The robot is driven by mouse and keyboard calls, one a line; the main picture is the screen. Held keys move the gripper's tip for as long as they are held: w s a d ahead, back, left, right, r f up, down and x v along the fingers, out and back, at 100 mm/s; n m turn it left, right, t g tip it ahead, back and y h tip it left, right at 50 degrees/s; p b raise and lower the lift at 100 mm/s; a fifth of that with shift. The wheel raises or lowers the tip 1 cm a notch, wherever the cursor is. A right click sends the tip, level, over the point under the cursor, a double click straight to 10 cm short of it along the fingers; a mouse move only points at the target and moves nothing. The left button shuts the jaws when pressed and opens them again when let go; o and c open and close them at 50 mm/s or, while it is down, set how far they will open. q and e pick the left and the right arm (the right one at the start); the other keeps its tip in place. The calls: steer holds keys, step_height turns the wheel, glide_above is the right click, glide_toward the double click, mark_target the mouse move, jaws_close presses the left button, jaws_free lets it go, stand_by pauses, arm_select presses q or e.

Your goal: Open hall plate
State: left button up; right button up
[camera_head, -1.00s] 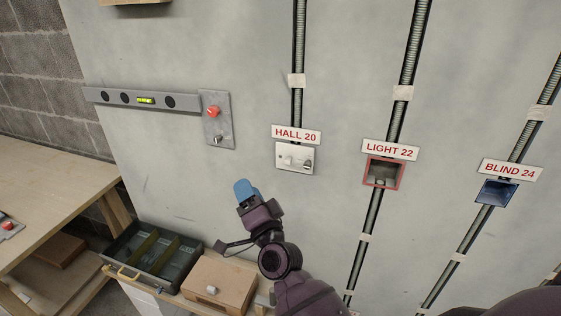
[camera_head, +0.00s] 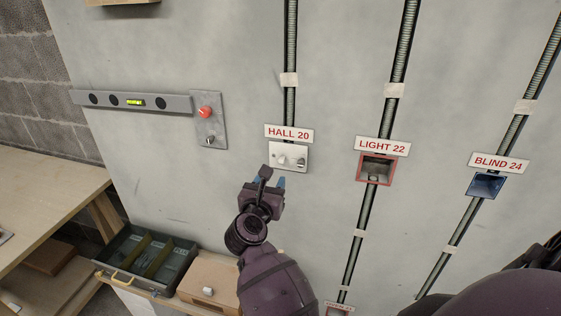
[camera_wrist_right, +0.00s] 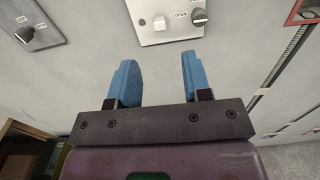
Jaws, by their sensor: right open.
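The hall plate (camera_head: 289,155) is a white plate on the grey wall under the "HALL 20" label (camera_head: 289,133). It carries two pale knobs side by side. In the right wrist view the plate (camera_wrist_right: 165,36) shows at the top, with a pale knob (camera_wrist_right: 160,22) at left, the word OPEN and a dark-looking knob (camera_wrist_right: 199,17) at right. My right gripper (camera_head: 269,182) is just below the plate, pointing up at it. Its two blue fingers (camera_wrist_right: 157,75) are apart with nothing between them. My left gripper is not in view.
A panel with a red button (camera_head: 205,112) and a spirit level (camera_head: 130,101) are left of the plate. An open red-edged box (camera_head: 376,159) and a blue box (camera_head: 486,185) are to the right. A tray (camera_head: 122,249) and wooden box (camera_head: 215,268) stand below. The wall between is clear.

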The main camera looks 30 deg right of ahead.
mark_target(281, 162)
steer(key=x, duration=0.9)
steer(key=shift+w+d, duration=0.25)
steer(key=shift+w, duration=0.05)
jaws_close()
